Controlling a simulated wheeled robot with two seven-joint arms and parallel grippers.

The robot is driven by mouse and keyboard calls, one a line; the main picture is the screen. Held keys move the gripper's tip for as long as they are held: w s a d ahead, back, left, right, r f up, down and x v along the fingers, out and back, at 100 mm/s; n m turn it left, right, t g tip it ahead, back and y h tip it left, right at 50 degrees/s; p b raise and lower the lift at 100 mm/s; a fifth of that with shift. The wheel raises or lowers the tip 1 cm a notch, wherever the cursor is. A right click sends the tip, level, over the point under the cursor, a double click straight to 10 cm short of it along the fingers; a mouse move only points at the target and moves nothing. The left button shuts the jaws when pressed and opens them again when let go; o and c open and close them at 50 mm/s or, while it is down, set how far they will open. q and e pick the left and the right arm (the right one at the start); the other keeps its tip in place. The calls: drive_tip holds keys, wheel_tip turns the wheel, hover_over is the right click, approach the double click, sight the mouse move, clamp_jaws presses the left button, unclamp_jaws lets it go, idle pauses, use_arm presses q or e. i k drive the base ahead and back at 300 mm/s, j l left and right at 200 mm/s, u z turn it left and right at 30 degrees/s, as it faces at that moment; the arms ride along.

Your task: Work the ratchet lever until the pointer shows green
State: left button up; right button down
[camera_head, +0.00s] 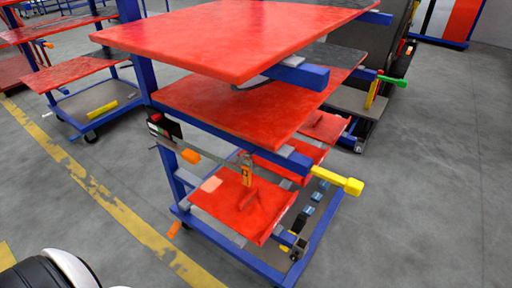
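A blue-framed trolley with red shelves (240,35) stands in the middle of the head view. On its left post is a small dark box (164,127) with red and pale patches; it may be the indicator, but no pointer can be made out. An orange grip (190,156) sticks out just below it. A yellow-ended bar (340,182) juts out at the front right. I cannot tell which of these is the ratchet lever. Neither of my grippers is in view.
A second trolley (80,70) stands behind on the left. A green-handled bar (392,80) juts out behind on the right. A yellow line (120,215) crosses the floor. Bare grey floor (430,190) lies open to the right.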

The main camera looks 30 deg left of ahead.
sight(192, 157)
drive_tip(key=u, duration=1.6)
